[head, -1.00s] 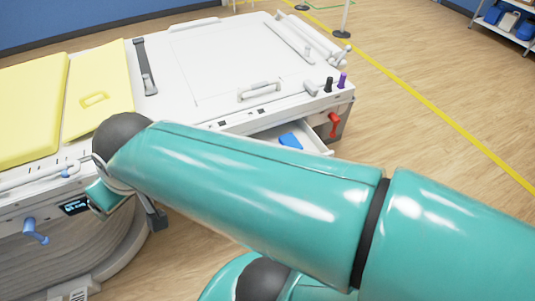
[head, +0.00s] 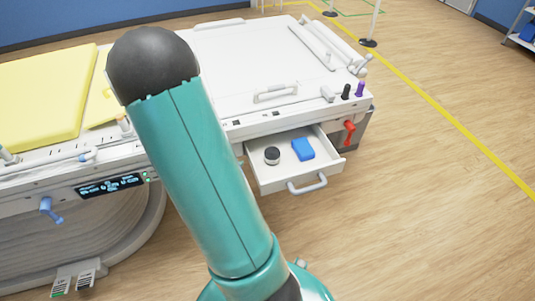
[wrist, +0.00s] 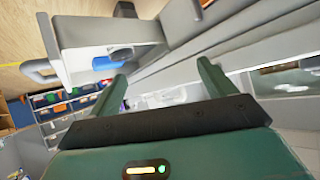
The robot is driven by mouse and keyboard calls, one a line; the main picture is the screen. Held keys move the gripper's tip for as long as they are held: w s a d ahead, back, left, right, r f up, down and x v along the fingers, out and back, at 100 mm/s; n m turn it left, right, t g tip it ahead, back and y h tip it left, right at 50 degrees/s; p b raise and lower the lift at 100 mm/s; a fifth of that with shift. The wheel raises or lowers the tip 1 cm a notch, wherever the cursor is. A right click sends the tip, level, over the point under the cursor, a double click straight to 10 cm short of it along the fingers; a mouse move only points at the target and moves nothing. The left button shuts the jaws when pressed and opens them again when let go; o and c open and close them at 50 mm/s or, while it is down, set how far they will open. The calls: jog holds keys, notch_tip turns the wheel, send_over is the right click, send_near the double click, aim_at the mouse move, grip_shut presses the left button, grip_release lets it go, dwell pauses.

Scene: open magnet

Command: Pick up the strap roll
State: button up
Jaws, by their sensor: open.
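A small dark roll with a pale lower side (head: 272,156), which looks like the strap roll, lies in the left part of the open white drawer (head: 262,183). In the wrist view a dark rounded shape, likely the same roll (wrist: 121,54), shows in the drawer (wrist: 80,35) at the upper left. My gripper (wrist: 162,70) is open, with nothing between its fingers; the drawer lies beyond and left of them. In the head view my arm hides the gripper.
A blue block (head: 303,149) lies right of the roll in the drawer; the drawer's grey handle (head: 307,184) sticks out in front. A red lever (head: 349,132) is on the bench's right side. Wood floor (head: 420,210) at right is clear.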

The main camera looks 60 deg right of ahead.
jog(key=s+d+f+m+g+h, duration=0.1)
jog(key=s+d+f+m+g, duration=0.15)
jog(key=s, duration=0.45)
send_near(272, 152)
jog(key=shift+d+f+n+g, duration=0.45)
jog(key=shift+d+f, duration=0.2)
jog(key=shift+d, duration=0.25)
jog(key=x, duration=0.5)
jog(key=shift+d+f, duration=0.15)
jog(key=shift+d, duration=0.15)
jog(key=c, duration=1.1)
